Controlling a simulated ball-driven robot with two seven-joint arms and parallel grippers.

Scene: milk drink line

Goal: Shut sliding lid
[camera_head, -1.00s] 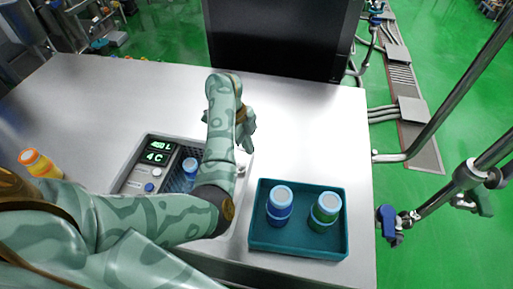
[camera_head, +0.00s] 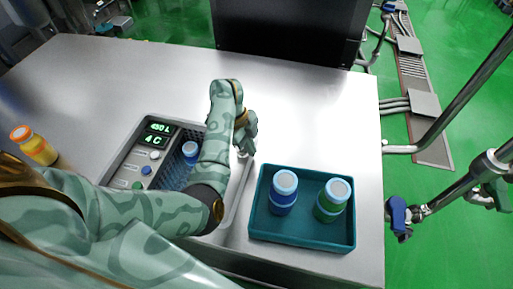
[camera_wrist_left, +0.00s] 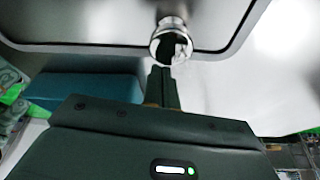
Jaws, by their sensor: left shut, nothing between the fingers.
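A grey cooler box (camera_head: 117,164) with a display panel is set in the worktop at the left. Its dark well shows a blue bottle (camera_head: 190,152) with a light blue cap. My left arm covers much of the box, so how far the sliding lid is open cannot be told. My left gripper (camera_head: 245,148) is shut and empty above the box's right side. In the left wrist view, the shut fingers (camera_wrist_left: 163,78) point at a round metal knob (camera_wrist_left: 170,42) on a pale panel with a dark edge. The knob is just beyond the fingertips; contact cannot be told. My right gripper is not in view.
A teal tray (camera_head: 301,240) with a blue bottle (camera_head: 283,192) and a green bottle (camera_head: 330,200) stands right of the box. An orange bottle (camera_head: 34,145) stands at far left. A black panel (camera_head: 285,30) rises behind the worktop (camera_head: 310,115). The back worktop is clear.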

